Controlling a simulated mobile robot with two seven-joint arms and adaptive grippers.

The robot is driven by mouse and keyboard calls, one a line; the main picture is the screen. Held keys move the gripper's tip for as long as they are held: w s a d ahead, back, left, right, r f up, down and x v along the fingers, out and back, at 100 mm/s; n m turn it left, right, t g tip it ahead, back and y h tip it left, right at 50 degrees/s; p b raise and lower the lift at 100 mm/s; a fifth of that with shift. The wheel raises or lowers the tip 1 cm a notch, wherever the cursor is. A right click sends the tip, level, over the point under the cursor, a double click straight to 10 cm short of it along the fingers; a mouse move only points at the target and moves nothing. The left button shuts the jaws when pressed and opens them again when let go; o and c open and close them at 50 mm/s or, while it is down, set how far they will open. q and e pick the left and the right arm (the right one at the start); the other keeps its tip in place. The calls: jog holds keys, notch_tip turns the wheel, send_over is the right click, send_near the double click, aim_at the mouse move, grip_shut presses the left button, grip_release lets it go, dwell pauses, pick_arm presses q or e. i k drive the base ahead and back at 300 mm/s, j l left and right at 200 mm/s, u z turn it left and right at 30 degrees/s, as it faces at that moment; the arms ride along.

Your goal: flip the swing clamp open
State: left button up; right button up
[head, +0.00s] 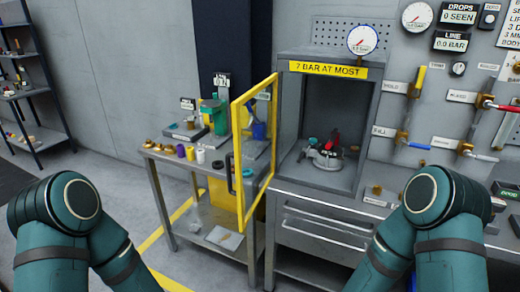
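A small fixture (323,158) with a rounded metal body stands on the floor of the open test cabinet (304,97). A red part (334,141), which looks like the handle of the swing clamp, sits on top of it. A dark part and a small teal part lie beside it. It is too small to tell whether the clamp is open or shut. The cabinet's yellow-framed door (238,165) is swung open to the left. Neither of my grippers is in view; only my teal arm links show at the lower left and lower right.
A steel side table (172,157) with fittings and a green tool stands left of the door. Drawers (322,230) sit under the cabinet. A wall panel with valves and gauges (417,17) is at the right. Shelves (28,94) stand far left. The floor between is clear.

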aim_at(330, 142)
jog(key=z, duration=0.35)
jog(key=k+z, duration=0.15)
jog(key=z, duration=0.6)
jog(key=j+z, duration=0.25)
jog(key=j, duration=0.45)
jog(key=i+j, duration=0.1)
jog(key=j, duration=1.3)
jog(key=i+j, duration=0.15)
jog(key=j, duration=0.55)
